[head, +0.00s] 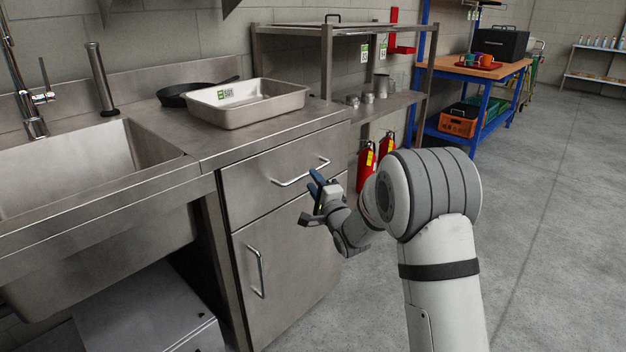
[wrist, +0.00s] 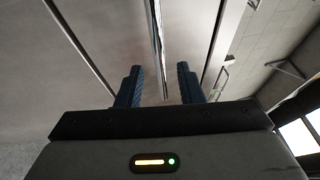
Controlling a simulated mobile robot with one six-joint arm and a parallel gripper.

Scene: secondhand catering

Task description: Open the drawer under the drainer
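The drawer (head: 250,188) is a flat steel front under the counter (head: 215,140) to the right of the sink, and it looks shut. Its bar handle (head: 290,182) runs across the front. My gripper (head: 318,190) is close to the right part of the handle in the head view. In the wrist view its two blue fingers (wrist: 158,86) are apart with nothing held between them. A thin bar (wrist: 155,35), apparently the handle, lines up with the gap between the fingers. I cannot tell how far it is from the fingertips.
A cupboard door with an upright handle (head: 256,272) is below the drawer. A steel tray (head: 262,112) and a dark pan (head: 180,92) stand on the counter. The sink (head: 80,170) is at left. Red extinguishers (head: 366,168) stand behind my arm. The floor at right is clear.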

